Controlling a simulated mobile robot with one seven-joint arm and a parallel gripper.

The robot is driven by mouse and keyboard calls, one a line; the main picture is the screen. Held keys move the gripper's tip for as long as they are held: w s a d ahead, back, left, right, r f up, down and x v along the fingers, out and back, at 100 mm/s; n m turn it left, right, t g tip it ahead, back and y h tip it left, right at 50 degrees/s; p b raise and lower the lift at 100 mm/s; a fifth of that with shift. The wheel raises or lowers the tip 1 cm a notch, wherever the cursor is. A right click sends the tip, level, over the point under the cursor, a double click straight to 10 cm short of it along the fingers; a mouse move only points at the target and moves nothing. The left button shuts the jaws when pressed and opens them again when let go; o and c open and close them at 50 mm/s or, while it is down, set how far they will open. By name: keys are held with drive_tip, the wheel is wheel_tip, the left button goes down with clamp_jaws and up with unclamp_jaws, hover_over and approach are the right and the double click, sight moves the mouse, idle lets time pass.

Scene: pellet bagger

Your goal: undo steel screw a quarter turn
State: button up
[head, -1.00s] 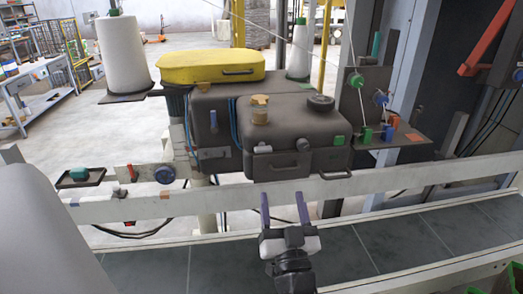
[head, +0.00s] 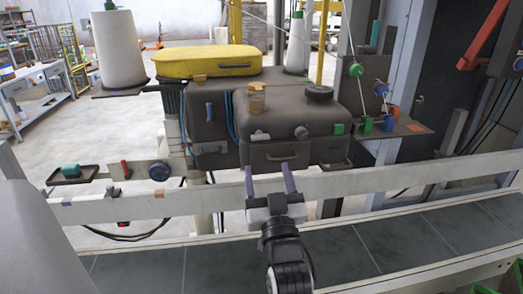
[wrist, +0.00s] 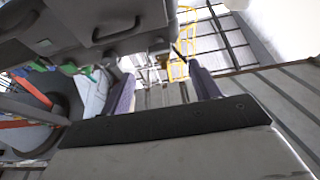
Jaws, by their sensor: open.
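My gripper (head: 268,178) is open and empty in the head view, its two purple fingers apart and pointing at the lower front of the dark sewing head (head: 275,142). The wrist view shows the open fingers (wrist: 160,85) with nothing between them. A small pale metal fitting (head: 260,135) and a round grey knob (head: 302,132) sit on the front of the head, above the fingertips. I cannot tell which part is the steel screw; none shows clearly in either view.
A pale rail (head: 380,183) crosses in front of the machine. Green and blue parts (head: 376,124) are at right. A dark belt (head: 400,240) runs below.

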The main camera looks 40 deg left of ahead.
sight(260, 136)
drive_tip(key=p+x, duration=0.3)
drive_tip(key=x, duration=0.6)
drive_tip(key=shift+r, duration=0.1)
drive_tip(key=c, duration=1)
